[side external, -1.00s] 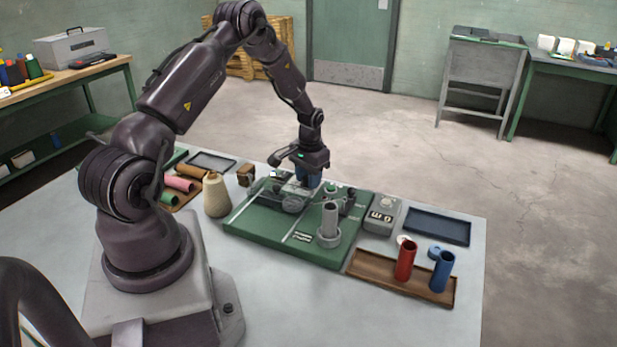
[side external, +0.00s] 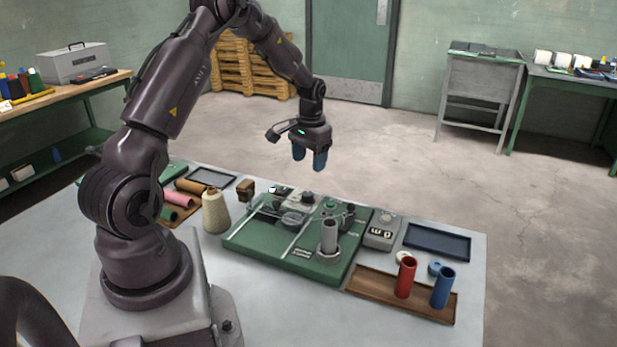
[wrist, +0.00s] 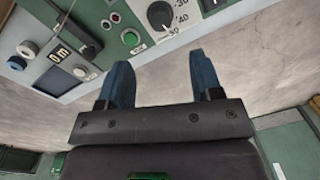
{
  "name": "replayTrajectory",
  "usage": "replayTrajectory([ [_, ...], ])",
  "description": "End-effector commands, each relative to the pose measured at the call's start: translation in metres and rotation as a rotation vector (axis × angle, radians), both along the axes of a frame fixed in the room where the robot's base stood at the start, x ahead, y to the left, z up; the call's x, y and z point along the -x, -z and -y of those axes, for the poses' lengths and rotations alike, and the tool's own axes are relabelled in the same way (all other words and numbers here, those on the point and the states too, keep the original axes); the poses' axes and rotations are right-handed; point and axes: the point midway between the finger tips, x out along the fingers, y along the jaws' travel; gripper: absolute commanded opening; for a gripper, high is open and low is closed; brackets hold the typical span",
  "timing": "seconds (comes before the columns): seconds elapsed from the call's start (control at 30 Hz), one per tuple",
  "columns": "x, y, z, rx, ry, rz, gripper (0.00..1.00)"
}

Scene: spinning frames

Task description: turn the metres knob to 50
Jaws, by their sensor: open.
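The metres knob (wrist: 160,15) is a round black dial with a white pointer, at the top edge of the wrist view. Beside it a printed scale shows 30, 40 and 50, and the pointer appears to lie toward the 50 mark. In the side view the knob (side external: 308,197) is a small dark disc on the light panel at the back of the green machine base (side external: 262,243). My gripper (side external: 309,165) is open and empty, raised in the air above the knob and clear of it. Its two blue fingers (wrist: 161,85) also show apart in the wrist view.
A grey counter box (side external: 382,232) and a green button (wrist: 130,38) are near the knob. A grey upright tube (side external: 329,237) stands on the base. A wooden tray (side external: 375,291) holds red and blue tubes at the front right. A yarn cone (side external: 215,205) stands left.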

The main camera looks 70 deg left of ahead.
Motion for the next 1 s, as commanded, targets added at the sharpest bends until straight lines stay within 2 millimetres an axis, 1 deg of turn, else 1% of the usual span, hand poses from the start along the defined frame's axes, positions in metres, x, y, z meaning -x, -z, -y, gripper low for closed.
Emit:
replayTrajectory([
  [0.03,-0.001,-0.008,0.000,-0.002,0.000,0.002,0.59],
  [0.1,-0.001,-0.016,0.000,-0.001,0.000,0.002,0.59],
  [0.23,0.000,-0.024,0.001,0.000,0.000,-0.001,0.59],
  [0.6,0.000,-0.025,0.001,0.002,-0.011,-0.002,0.59],
  [0.67,0.006,-0.019,0.006,0.018,-0.024,-0.018,0.59],
  [0.7,0.013,-0.015,0.012,0.034,-0.032,-0.035,0.59],
  [0.77,0.022,-0.021,0.022,0.043,-0.044,-0.046,0.59],
  [0.87,0.031,-0.045,0.049,0.036,-0.035,-0.040,0.59],
  [0.97,0.041,-0.075,0.082,0.019,-0.006,-0.017,0.59],
  [1.0,0.045,-0.087,0.096,0.011,0.008,-0.004,0.59],
])
